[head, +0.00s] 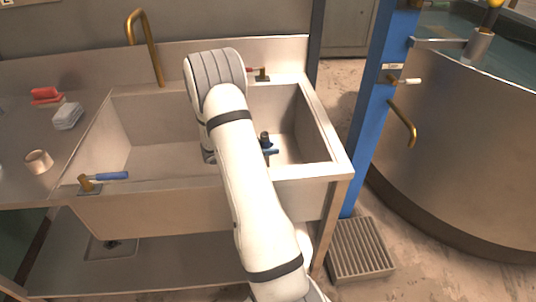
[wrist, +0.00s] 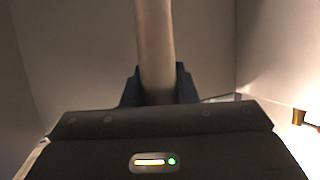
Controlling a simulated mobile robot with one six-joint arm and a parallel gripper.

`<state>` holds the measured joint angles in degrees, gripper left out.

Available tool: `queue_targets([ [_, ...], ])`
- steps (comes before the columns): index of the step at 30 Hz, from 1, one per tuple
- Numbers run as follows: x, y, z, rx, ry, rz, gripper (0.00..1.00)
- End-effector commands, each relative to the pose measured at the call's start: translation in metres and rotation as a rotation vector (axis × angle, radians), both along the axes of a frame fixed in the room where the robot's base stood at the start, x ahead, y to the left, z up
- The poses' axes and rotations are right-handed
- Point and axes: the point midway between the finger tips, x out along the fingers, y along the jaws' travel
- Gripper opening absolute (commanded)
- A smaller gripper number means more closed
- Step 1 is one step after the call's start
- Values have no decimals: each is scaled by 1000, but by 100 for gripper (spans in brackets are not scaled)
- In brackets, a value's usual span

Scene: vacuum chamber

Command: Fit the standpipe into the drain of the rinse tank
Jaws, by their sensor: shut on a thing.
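The rinse tank (head: 158,211) is a steel basin, and my arm reaches down into it in the head view. In the wrist view my gripper (wrist: 157,88) is shut on a pale, round standpipe (wrist: 154,42), with dark blue fingers on both sides of it. The pipe runs up out of the top of the picture, so that end is out of sight. In the head view my arm hides most of the gripper; small blue and dark parts show just right of it, inside the tank. I cannot see the drain or whether the pipe touches it.
Brass taps with a blue handle (head: 112,176) and a red handle (head: 254,70) sit on the tank's rim. A brass spout (head: 152,45) rises behind. The left counter holds a red item (head: 45,95), grey folded pads (head: 67,116) and a ring (head: 39,162). A blue post (head: 376,110) stands right.

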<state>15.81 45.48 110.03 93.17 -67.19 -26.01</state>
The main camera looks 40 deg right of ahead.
Motion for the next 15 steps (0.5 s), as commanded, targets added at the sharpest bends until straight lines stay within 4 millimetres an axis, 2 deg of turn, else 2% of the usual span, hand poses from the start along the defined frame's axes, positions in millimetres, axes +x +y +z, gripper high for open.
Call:
queue_targets([
  [1, -3, 2, -18, 15, 12, 0, 0],
  [2, -3, 2, -21, 16, 12, 0, 0],
  [8, -4, 2, -24, 18, 13, -1, 0],
  [9, -4, 2, -24, 19, 14, -1, 29],
  [15, -3, 1, -21, 15, 10, 0, 46],
])
